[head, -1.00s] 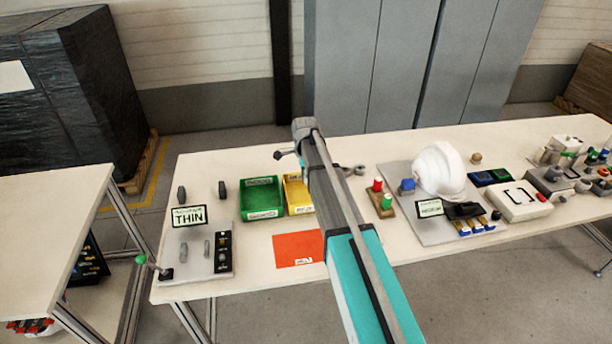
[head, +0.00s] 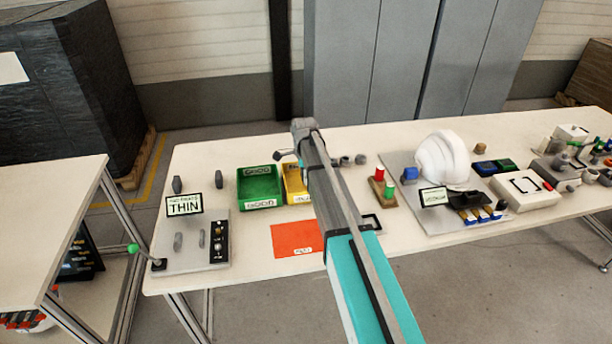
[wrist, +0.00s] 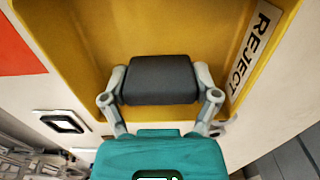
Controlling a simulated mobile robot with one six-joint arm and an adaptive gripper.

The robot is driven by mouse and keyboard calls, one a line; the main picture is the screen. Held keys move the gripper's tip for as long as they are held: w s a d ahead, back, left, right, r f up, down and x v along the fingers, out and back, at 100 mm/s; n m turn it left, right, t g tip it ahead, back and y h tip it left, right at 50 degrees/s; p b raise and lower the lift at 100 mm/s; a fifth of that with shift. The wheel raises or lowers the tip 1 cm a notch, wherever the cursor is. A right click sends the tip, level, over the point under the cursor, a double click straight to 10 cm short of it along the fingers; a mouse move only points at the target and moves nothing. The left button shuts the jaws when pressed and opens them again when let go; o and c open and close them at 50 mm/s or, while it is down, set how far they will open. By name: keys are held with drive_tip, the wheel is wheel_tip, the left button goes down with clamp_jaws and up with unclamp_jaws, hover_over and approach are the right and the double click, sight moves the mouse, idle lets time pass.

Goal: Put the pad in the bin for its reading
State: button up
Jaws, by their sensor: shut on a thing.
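In the wrist view my gripper (wrist: 160,92) is shut on a dark grey pad (wrist: 160,78), with a finger at each end. The pad is over the yellow bin (wrist: 90,45), whose side label reads REJECT; its height above the floor of the bin is unclear. In the head view my arm covers the gripper and part of the yellow bin (head: 294,184). The green bin (head: 260,203), with a label that looks like GOOD, stands to its left. The gauge's sign (head: 184,204) reads THIN, above a grey plate (head: 190,257) on the left.
Two dark pad-like pieces (head: 219,179) stand left of the green bin. An orange-red sheet (head: 297,238) lies in front of the bins. A red-and-green button block (head: 383,189) and a white helmet (head: 440,160) are to the right.

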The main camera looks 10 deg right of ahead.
drive_tip(key=shift+f+b, duration=0.45)
drive_tip(key=shift+f, duration=0.25)
drive_tip(key=shift+f+b, duration=0.5)
idle(0.3)
drive_tip(key=o, duration=0.7)
